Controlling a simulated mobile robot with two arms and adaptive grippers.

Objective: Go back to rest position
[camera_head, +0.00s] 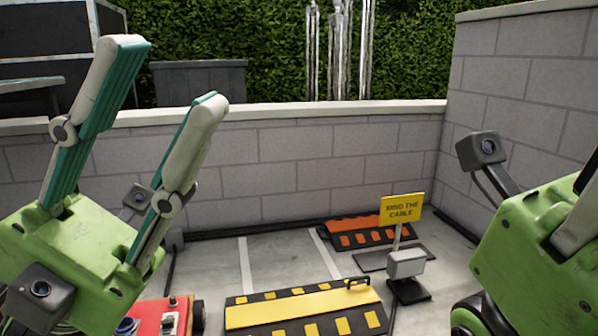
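My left gripper (166,72) is large at the left, with a green body and two pale, teal-lined fingers pointing up. The fingers stand well apart with nothing between them, so it is open and empty. My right gripper (540,235) is at the right edge. Its green body and part of one finger show, but the rest is cut off by the frame, so its opening cannot be told. A red vehicle-like object (150,311) with dark wheels shows low at the left, partly hidden behind my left gripper.
A yellow and black ramp (290,312) with a handle lies on the floor at bottom centre. An orange and black ramp (352,226) lies by the wall. A yellow "MIND THE CABLE" sign (401,207) stands right of centre. Grey block walls (300,170) enclose the area.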

